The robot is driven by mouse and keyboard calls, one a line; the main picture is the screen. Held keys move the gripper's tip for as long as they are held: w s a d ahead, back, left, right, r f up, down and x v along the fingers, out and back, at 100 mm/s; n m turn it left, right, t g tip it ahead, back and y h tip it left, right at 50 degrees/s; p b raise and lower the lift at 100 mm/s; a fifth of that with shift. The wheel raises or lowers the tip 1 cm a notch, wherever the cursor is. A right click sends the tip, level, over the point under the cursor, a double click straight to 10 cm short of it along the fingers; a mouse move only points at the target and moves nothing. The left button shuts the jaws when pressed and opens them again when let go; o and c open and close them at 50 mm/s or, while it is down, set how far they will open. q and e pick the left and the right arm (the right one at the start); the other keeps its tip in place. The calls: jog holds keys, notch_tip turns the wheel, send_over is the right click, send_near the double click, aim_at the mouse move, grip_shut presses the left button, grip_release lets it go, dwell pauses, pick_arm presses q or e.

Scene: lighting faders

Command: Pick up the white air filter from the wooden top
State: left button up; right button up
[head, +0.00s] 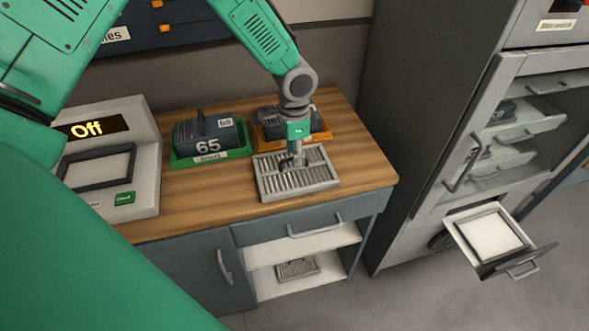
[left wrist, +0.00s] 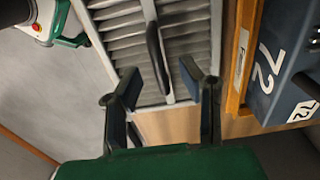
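The white air filter (head: 270,188), a slatted pale panel in a frame, lies flat on the wooden top (head: 365,180) near its front edge. My left gripper (head: 293,162) points down over the filter's middle. In the left wrist view the filter's slats (left wrist: 195,35) show, with a dark bar handle (left wrist: 155,50) running along a central strip. The two fingers of my left gripper (left wrist: 160,75) are spread apart, one on each side of the handle's line. I cannot tell whether they touch anything. My right gripper is in neither view.
A block marked 72 (left wrist: 275,75) sits in an orange tray (head: 322,137) close behind the filter. A scale-like device reading Off (head: 145,180) stands left. A cabinet with an open drawer (head: 492,236) stands right.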

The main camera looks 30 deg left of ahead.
pick_arm(q)
notch_tip(320, 180, down, 2)
jog(key=shift+f, duration=0.25)
jog(key=shift+a, duration=0.1)
grip_shut()
